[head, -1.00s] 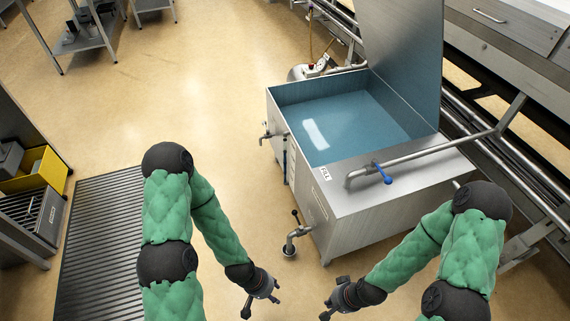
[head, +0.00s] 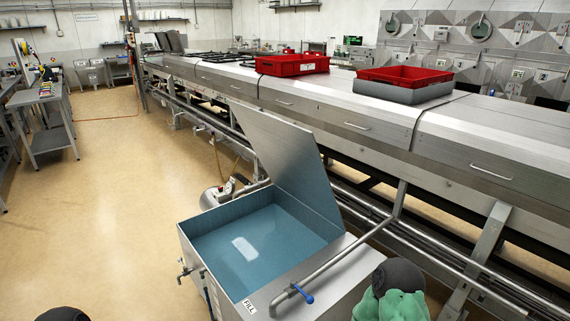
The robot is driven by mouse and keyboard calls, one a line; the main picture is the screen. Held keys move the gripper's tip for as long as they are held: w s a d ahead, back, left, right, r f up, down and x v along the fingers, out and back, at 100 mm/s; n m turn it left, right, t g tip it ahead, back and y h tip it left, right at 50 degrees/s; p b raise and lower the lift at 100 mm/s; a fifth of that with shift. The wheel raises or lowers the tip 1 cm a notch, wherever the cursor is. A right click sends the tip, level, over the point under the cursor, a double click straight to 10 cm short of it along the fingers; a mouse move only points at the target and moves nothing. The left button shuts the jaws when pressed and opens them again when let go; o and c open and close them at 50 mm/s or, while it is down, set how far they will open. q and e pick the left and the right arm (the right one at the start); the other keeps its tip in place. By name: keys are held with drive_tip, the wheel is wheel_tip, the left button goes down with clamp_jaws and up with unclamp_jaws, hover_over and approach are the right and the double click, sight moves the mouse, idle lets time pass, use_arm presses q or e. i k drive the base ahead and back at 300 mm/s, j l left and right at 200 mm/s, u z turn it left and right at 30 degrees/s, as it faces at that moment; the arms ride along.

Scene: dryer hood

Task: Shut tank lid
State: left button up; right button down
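The steel tank (head: 196,276) stands ahead of me at the lower middle of the head view, filled with blue liquid (head: 250,244). Its lid (head: 285,165) is a flat metal panel standing open, tilted up along the tank's right-hand side. A pipe with a blue-handled valve (head: 303,294) crosses the near top of the tank, beside a FILL label. Both of my grippers are below the picture. Only a dark piece at the lower left and a green and black part of my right arm at the lower right show.
A long steel machine (head: 335,110) runs behind the tank, with red crates (head: 292,64) on top. Pipes and rails (head: 400,232) lie along its base, right of the tank. Open floor (head: 110,200) lies to the left.

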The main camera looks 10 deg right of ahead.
sight(290, 153)
drive_tip(key=i+l+u, duration=0.3)
drive_tip(key=l, duration=1.05)
drive_tip(key=i+l+u, duration=0.3)
drive_tip(key=l, duration=1.05)
drive_tip(key=l+u, duration=0.3)
drive_tip(key=l, duration=1.1)
drive_tip(key=k, duration=0.45)
